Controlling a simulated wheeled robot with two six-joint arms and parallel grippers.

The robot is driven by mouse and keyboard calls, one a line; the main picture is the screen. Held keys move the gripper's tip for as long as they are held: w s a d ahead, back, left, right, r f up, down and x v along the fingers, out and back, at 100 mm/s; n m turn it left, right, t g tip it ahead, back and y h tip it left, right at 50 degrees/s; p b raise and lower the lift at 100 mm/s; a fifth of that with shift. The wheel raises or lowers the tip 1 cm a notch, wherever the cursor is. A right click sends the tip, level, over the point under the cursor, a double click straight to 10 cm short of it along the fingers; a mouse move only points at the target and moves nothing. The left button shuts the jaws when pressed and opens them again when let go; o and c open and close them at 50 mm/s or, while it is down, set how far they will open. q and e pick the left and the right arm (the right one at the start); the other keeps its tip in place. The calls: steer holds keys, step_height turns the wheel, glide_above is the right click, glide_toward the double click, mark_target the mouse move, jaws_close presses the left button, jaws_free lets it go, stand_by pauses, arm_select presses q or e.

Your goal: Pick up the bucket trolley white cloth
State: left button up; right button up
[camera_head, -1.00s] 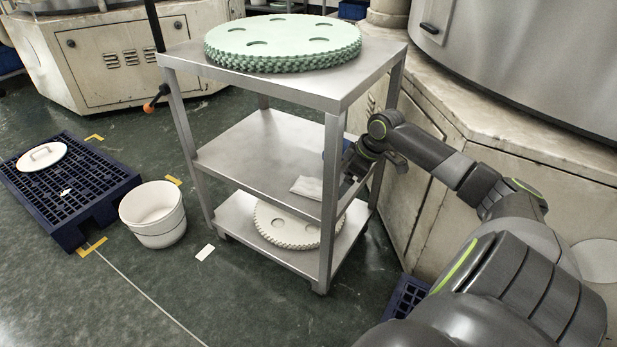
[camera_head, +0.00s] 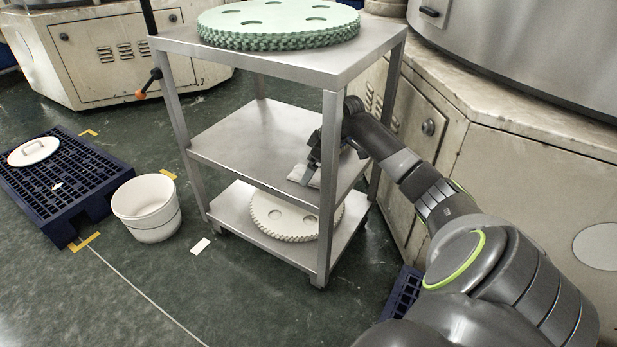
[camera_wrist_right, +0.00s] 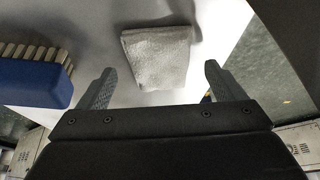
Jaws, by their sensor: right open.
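The white cloth (camera_head: 304,175) lies folded on the middle shelf of the metal trolley (camera_head: 233,146), near its front right corner. In the right wrist view the cloth (camera_wrist_right: 157,57) lies ahead of my right gripper (camera_wrist_right: 158,82), between the lines of its two fingers and a little beyond the tips. The fingers are spread wide with nothing between them. In the head view my right gripper (camera_head: 314,160) is at the cloth and hides part of it. I cannot tell whether they touch. My left gripper is not in view.
A blue brush (camera_wrist_right: 36,78) lies left of the cloth in the right wrist view. Trolley posts and the upper shelf, with a green toothed disc (camera_head: 278,22), surround my right arm. A pale disc (camera_head: 285,218) lies on the bottom shelf. A white bucket (camera_head: 147,208) stands on the floor.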

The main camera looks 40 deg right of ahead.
steer(key=shift+w+a+f, duration=0.15)
steer(key=shift+w+f, duration=0.05)
steer(key=shift+f, duration=0.5)
steer(key=c, duration=1.1)
steer(key=shift+o, duration=0.2)
steer(key=shift+r, duration=0.15)
